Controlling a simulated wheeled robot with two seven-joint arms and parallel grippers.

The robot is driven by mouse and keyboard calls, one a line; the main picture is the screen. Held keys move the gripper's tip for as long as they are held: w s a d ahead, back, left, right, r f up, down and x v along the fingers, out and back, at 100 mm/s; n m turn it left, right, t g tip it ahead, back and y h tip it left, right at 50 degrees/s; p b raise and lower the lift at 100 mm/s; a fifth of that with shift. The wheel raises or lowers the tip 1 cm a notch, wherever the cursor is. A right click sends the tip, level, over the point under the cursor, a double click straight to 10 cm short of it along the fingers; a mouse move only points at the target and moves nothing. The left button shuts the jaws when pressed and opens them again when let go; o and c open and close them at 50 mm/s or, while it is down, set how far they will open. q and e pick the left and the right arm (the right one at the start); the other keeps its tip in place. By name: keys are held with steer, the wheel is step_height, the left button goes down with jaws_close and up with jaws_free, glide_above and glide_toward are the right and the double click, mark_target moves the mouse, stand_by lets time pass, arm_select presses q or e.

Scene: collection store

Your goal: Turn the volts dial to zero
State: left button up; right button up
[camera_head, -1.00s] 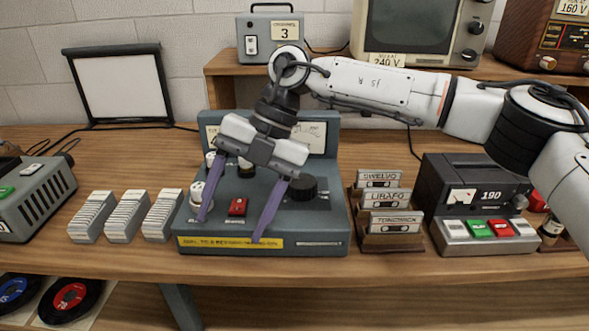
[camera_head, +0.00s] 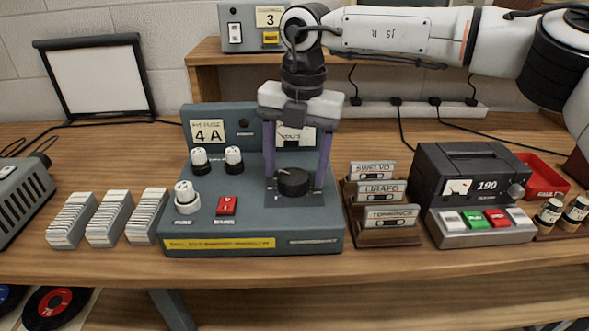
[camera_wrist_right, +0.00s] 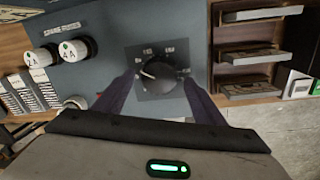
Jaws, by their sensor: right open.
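The volts dial (camera_head: 293,182) is a round black knob with a pale pointer mark, on the sloped top of a grey-blue panel box (camera_head: 320,230). My right gripper (camera_head: 297,184) is open above it, with its purple fingers on either side of the dial. In the right wrist view the dial (camera_wrist_right: 160,76) lies between and just beyond the fingertips of the right gripper (camera_wrist_right: 158,82). I cannot tell whether they touch it. The scale marks around the dial are too small to read. My left gripper is not in view.
White-capped fuse knobs (camera_head: 186,196) and a red switch (camera_head: 227,206) sit left of the dial. A cassette rack (camera_head: 388,235) and a dark 190 device (camera_head: 470,190) stand to the right. Card stacks (camera_head: 109,220) stand to the left.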

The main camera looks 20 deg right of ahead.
steer(key=shift+f, duration=0.55)
steer(key=shift+c, duration=0.3)
steer(key=c, duration=1)
